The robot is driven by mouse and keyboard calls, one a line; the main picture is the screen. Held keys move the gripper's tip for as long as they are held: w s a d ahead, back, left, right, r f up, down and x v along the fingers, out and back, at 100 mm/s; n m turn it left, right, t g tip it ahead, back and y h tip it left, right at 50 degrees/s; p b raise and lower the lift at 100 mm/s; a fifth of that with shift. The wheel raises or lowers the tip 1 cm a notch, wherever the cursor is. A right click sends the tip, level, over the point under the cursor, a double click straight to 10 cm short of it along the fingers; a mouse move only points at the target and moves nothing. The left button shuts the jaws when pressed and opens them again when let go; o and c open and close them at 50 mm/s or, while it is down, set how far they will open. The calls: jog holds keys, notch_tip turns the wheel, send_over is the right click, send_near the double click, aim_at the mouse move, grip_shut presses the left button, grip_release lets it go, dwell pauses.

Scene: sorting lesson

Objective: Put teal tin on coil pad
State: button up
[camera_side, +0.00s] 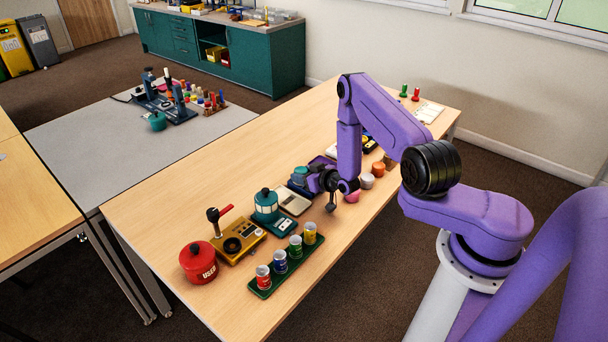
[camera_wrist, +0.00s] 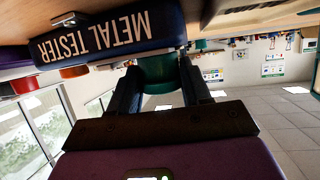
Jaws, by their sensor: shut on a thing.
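My gripper (camera_side: 312,180) is shut on the teal tin (camera_side: 300,173). The wrist view shows the tin (camera_wrist: 160,72) between the two fingers (camera_wrist: 163,88), its far end hidden. In the side view the tin is at or just above the dark blue metal tester (camera_side: 299,189); I cannot tell if they touch. The tester's lettered side (camera_wrist: 95,36) shows upside down in the wrist view. A yellow device (camera_side: 254,236) carries a black round ring (camera_side: 232,245) and a red-handled lever. No label shows which surface is the coil pad.
A red pot (camera_side: 198,263) is at the left end. A green tray (camera_side: 262,289) holds several small cans in front. Small coloured cups (camera_side: 367,181) stand right of my gripper.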

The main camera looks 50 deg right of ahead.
jog(key=o, duration=1.1)
jog(key=shift+c, duration=0.2)
